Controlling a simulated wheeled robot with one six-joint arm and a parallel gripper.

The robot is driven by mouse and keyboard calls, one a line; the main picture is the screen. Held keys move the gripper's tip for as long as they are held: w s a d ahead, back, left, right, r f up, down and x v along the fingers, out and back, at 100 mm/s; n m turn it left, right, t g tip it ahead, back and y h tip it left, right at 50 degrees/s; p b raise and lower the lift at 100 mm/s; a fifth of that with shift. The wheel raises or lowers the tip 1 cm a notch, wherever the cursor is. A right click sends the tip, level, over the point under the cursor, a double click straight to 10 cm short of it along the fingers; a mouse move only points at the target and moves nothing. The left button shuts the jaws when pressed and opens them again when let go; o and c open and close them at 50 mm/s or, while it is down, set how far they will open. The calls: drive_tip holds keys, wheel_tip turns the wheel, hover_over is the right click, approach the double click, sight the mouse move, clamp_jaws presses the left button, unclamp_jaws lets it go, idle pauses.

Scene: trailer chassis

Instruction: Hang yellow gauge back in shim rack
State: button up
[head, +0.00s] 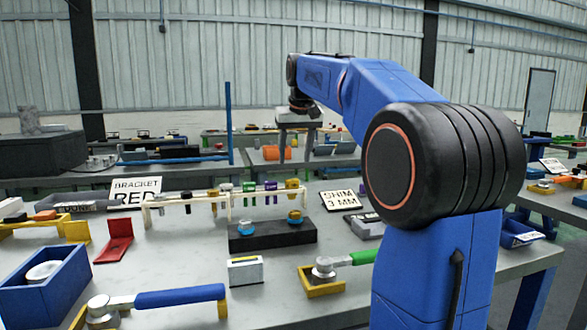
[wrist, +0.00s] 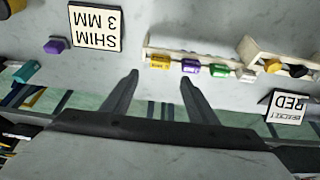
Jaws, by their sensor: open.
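The cream shim rack (head: 235,197) stands mid-table in the head view, with several coloured gauges along its rail. A yellow gauge (head: 292,184) is at its right end, beside a purple one (head: 270,185). In the upside-down wrist view the rack (wrist: 175,54) is beyond my fingers, and the yellow gauge (wrist: 160,62) is at its left end. I cannot tell how it is seated. My gripper (wrist: 160,83) is open and empty, apart from the rack. In the head view it (head: 298,122) is raised behind the rack, its fingertips hard to make out.
A SHIM 3 MM sign (head: 340,200) is right of the rack and a BRACKET RED sign (head: 134,193) at its left. A dark block (head: 272,236) with knobs stands in front. A blue-handled tool (head: 180,296) and a blue bin (head: 45,285) are nearer.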

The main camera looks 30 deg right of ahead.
drive_tip(key=v, duration=0.4)
idle(0.6)
